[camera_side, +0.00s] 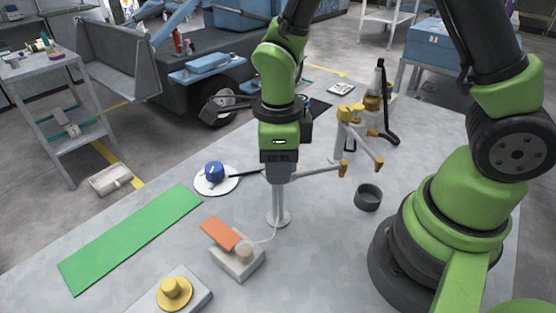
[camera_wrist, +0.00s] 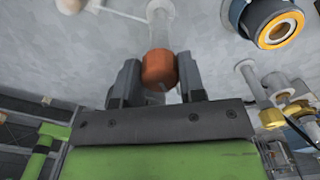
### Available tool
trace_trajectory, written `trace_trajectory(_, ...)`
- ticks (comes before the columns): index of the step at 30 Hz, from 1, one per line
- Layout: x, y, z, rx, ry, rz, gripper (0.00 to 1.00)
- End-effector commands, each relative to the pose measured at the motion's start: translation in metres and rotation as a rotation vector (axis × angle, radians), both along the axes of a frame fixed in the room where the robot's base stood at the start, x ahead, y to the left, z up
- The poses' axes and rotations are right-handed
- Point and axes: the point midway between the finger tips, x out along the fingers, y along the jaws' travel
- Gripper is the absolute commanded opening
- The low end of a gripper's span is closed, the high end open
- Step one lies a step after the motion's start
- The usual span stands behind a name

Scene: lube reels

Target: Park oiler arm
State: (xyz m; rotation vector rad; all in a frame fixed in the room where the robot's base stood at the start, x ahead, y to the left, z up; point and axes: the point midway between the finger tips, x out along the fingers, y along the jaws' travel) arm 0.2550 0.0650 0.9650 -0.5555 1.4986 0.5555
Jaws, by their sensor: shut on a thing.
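My gripper (camera_side: 277,168) points down over the top of a pale grey post (camera_side: 278,200) in the side view. In the wrist view my gripper (camera_wrist: 158,78) has its jaws on both sides of an orange-red knob (camera_wrist: 158,66) and is shut on it. In the side view the knob is hidden by the gripper. A thin grey arm with a brass tip (camera_side: 342,169) reaches right from near the post top. It may be the oiler arm, but its joint with the post is hidden. The post stands on a round foot (camera_side: 278,218).
Brass-ended fittings (camera_side: 350,113) stand behind right, with a dark cup (camera_side: 367,198) in front. A blue knob on a white disc (camera_side: 215,178) is left, beside a green mat (camera_side: 130,235). An orange paddle (camera_side: 219,233) and yellow knob (camera_side: 174,290) are in front.

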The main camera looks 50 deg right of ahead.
Motion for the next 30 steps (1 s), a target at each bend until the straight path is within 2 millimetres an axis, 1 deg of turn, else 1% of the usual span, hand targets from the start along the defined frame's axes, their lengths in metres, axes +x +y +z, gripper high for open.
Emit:
trace_trajectory(6, 0.0001, -0.0002, 0.0007, 0.000, 0.000, -0.174, 0.00)
trace_trajectory(12, 0.0001, -0.0002, 0.0007, 0.000, 0.000, -0.287, 0.00)
trace_trajectory(19, 0.0001, -0.0003, 0.0007, 0.000, 0.000, -0.358, 0.00)
trace_trajectory(30, 0.0001, -0.0003, 0.0008, 0.001, 0.000, -0.382, 0.00)
